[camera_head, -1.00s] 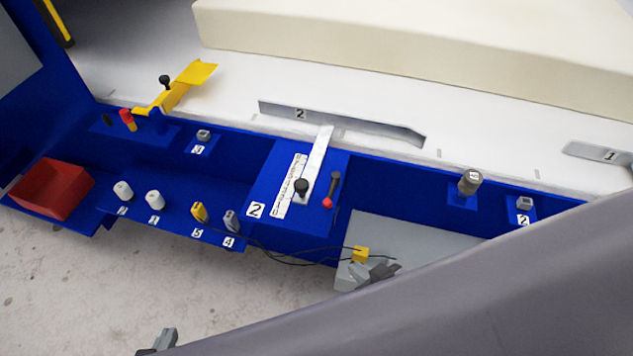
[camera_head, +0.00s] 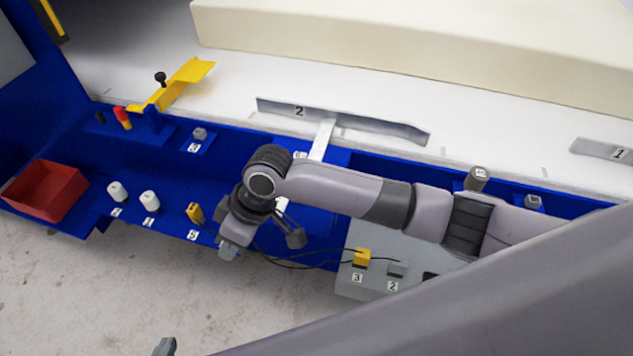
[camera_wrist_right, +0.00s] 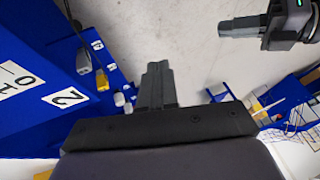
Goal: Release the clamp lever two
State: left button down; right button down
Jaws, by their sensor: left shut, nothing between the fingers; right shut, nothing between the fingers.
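The station two panel (camera_head: 322,225) is blue, with a pale metal bar (camera_head: 322,138) running up from it toward a metal strip labelled 2 (camera_head: 345,118). My right arm covers most of this panel, so the black knob and the red-tipped lever there are hidden. My right gripper (camera_head: 229,251) points down just left of the panel; its fingers are shut and empty in the right wrist view (camera_wrist_right: 156,75), where the panel's 2 label (camera_wrist_right: 66,98) shows at left. My left gripper (camera_head: 165,346) is at the bottom edge, mostly out of frame, shut and empty.
A red bin (camera_head: 45,190), white plugs (camera_head: 149,201) and a yellow connector (camera_head: 194,213) stand on the blue ledge at left. A grey box (camera_head: 375,285) with cables lies right. A yellow lever (camera_head: 183,84) stands behind. Cream foam (camera_head: 420,45) fills the back.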

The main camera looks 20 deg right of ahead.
jog(key=w+d+r+h, duration=0.1)
jog(key=d, duration=0.1)
jog(key=w+d+r+h, duration=0.2)
jog(key=d, duration=0.1)
jog(key=w+d+r+g+h+b, duration=0.1)
jog(key=d+r+h, duration=0.1)
jog(key=d, duration=0.1)
jog(key=shift+w+r+n, duration=0.2)
jog(key=shift+w+n, duration=0.15)
jog(key=shift+n, duration=0.05)
pick_arm(q)
notch_tip(320, 180, down, 2)
jog(key=shift+f+b, duration=0.1)
jog(key=shift+b, duration=0.4)
pick_arm(e)
jog(key=w+d+r+m+h, duration=0.1)
jog(key=w+d+r+h, duration=0.1)
jog(key=d+r, duration=0.5)
jog(key=shift+w+d+r+g+h, duration=0.35)
jog(key=shift+w+r+g+h, duration=0.05)
jog(key=shift+r+h, duration=0.45)
jog(key=shift+f, duration=0.1)
jog(key=x, duration=1)
